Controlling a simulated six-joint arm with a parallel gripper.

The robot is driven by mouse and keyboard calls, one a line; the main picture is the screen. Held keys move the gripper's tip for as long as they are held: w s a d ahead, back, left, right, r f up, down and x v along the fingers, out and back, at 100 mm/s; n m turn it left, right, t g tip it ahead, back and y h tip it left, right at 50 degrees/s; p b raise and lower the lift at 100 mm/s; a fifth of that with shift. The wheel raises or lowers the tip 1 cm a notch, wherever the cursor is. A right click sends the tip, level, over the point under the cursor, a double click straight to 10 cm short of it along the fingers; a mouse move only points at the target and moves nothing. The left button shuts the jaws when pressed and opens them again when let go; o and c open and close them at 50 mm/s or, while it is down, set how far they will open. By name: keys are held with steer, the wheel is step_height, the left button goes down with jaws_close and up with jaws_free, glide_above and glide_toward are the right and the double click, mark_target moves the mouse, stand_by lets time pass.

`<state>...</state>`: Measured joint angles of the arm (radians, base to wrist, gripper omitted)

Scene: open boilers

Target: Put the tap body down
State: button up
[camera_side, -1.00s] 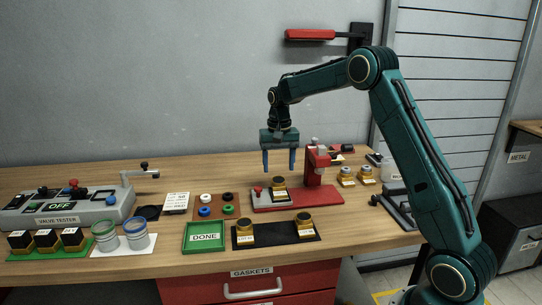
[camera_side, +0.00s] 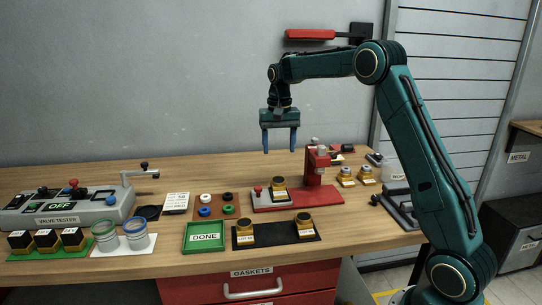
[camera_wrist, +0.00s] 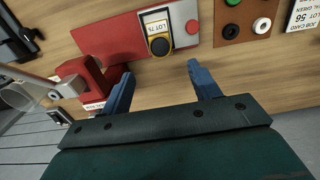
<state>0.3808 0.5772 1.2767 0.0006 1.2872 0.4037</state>
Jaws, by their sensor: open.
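A tap body (camera_side: 279,188), black on top with a brass-coloured lower part and a white label, sits on the red press base (camera_side: 300,200). In the wrist view the tap body (camera_wrist: 159,44) stands on the red plate (camera_wrist: 122,38), its label reading LOT 75. My gripper (camera_side: 280,151) is open and empty, high above the tap body and apart from it. In the wrist view the blue fingertips of my gripper (camera_wrist: 160,72) are spread wide with nothing between them.
A red press column (camera_side: 318,168) rises right of the tap body. Two tap bodies stand on a black mat (camera_side: 273,240) in front. A green DONE tray (camera_side: 186,238) is front left. The valve tester (camera_side: 62,212) is far left, with dark blocks and jars before it.

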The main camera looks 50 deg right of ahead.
steer(key=s+a+r+n+t, duration=0.3)
steer(key=s+a+r+n, duration=0.1)
steer(key=s+a+r, duration=0.75)
steer(key=s+a+f+n+t, duration=0.1)
steer(key=s+a+f+n, duration=0.1)
steer(key=s, duration=0.8)
steer(key=s+a+f+n+t, duration=0.1)
steer(key=s+a+f+n, duration=0.2)
steer(key=s+a, duration=0.3)
steer(key=s+f, duration=0.1)
steer(key=s, duration=0.3)
steer(key=shift+a+t, duration=0.15)
steer(key=shift+t, duration=0.15)
steer(key=shift+o, duration=0.4)
